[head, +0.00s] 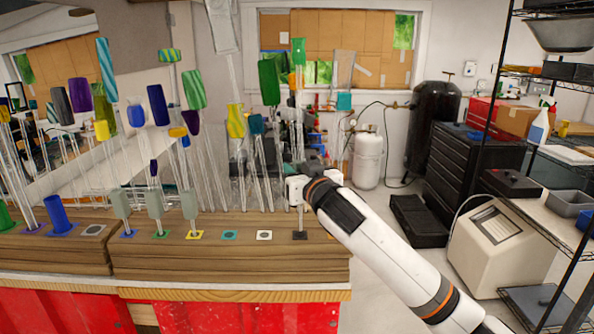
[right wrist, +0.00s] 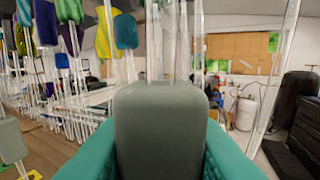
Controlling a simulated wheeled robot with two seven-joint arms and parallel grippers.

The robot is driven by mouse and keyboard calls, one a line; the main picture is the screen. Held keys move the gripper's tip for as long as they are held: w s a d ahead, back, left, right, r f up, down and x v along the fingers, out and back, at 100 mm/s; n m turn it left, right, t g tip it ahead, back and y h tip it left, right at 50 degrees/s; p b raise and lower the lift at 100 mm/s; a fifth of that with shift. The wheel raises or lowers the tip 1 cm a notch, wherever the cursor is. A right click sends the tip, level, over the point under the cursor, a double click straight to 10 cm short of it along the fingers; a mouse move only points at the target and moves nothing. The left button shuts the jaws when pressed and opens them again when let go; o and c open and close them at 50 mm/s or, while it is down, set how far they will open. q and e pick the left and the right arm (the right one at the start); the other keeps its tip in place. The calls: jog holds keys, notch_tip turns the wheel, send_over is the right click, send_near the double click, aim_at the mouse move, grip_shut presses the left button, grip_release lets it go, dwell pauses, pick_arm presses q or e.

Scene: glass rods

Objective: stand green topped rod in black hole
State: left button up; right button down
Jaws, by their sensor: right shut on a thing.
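A clear rod with a flat green top (head: 298,51) stands roughly upright above the right end of the wooden block. My right gripper (head: 299,187) is shut on this rod at its grey-green grip block; the grip block (right wrist: 160,130) fills the space between the teal fingers in the right wrist view. The black-marked hole (head: 300,236) is straight below the gripper. The rod's lower part reaches down to the black square; I cannot tell whether its tip is inside the hole. My left gripper is not in view.
Rods with grey-green grips (head: 154,204) stand in the blue, green and yellow holes. The teal hole (head: 229,235) and white hole (head: 264,235) are empty. Many colour-topped glass rods (head: 193,89) crowd behind the block (head: 220,261), close to my gripper's left.

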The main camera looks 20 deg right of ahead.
jog(key=shift+f+b, duration=2.7)
jog(key=shift+f, duration=0.7)
jog(key=c, duration=1.1)
grip_release()
jog(key=shift+s, duration=0.1)
